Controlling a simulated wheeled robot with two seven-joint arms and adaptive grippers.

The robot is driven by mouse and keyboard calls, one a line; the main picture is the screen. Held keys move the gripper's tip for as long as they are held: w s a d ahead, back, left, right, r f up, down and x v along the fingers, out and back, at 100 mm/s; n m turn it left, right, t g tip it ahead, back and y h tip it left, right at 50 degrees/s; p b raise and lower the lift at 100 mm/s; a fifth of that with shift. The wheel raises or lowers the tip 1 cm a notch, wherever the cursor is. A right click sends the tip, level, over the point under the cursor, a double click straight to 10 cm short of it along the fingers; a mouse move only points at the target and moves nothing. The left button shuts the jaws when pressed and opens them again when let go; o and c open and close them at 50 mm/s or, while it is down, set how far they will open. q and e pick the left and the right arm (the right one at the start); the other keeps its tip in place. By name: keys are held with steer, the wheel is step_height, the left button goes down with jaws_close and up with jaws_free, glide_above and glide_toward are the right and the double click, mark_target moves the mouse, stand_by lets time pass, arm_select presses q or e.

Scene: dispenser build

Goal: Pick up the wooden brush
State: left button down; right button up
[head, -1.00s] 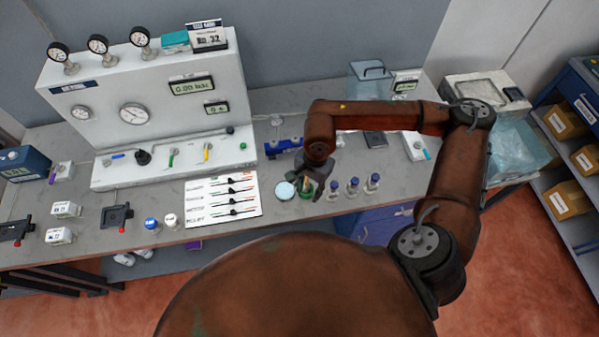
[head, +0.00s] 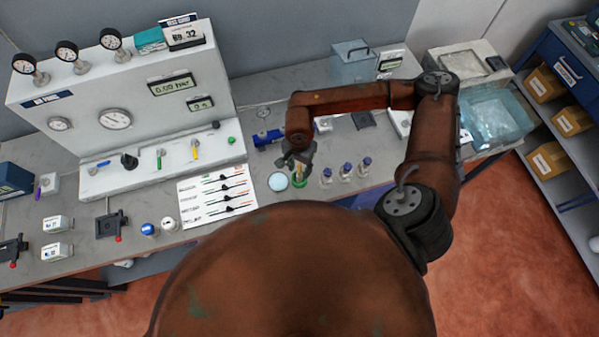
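A small green container (head: 299,181) stands on the bench beside a pale round dish. A thin tan stick (head: 297,169), which looks like the wooden brush's handle, shows just above it; the rest of the brush is hidden or too small to make out. My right gripper (head: 298,162) points down just above the container. Its grey fingers look spread, one on each side of the stick; I cannot see them touch it. My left gripper is out of view.
A pale round dish (head: 278,181) is left of the container, and several blue-capped bottles (head: 346,170) stand close on its right. A blue device (head: 269,137) lies behind. A printed sheet (head: 217,196) is further left, and a white gauge panel (head: 125,115) rises behind it.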

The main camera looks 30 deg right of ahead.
steer(key=shift+f, duration=0.15)
steer(key=c, duration=0.7)
jaws_close()
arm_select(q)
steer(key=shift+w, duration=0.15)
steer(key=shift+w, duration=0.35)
